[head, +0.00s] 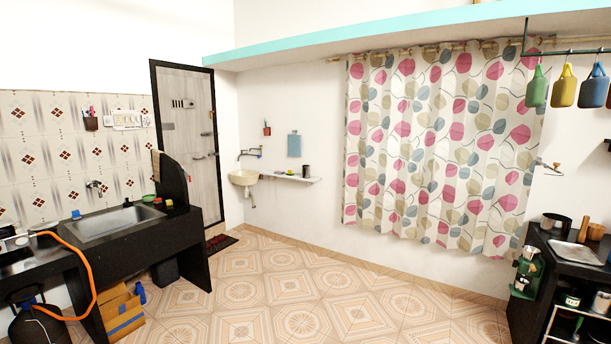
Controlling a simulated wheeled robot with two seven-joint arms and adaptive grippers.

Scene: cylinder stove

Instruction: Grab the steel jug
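A small grey metallic vessel (306,171) stands upright at the right part of a narrow wall shelf (290,178) beside the wash basin. On the black counter at the right edge, a dark upright vessel (584,229) stands behind a flat steel tray (577,253). Both vessels are small in the picture, and I cannot tell for certain which one is the steel jug. Neither of my grippers is in view.
A black sink counter (120,236) with an orange hose (88,266) and a dark gas cylinder (40,322) fills the left. Cardboard boxes (122,312) stand under it. The basin (243,178) is by the closed door (186,130). The tiled floor (320,290) in the middle is clear.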

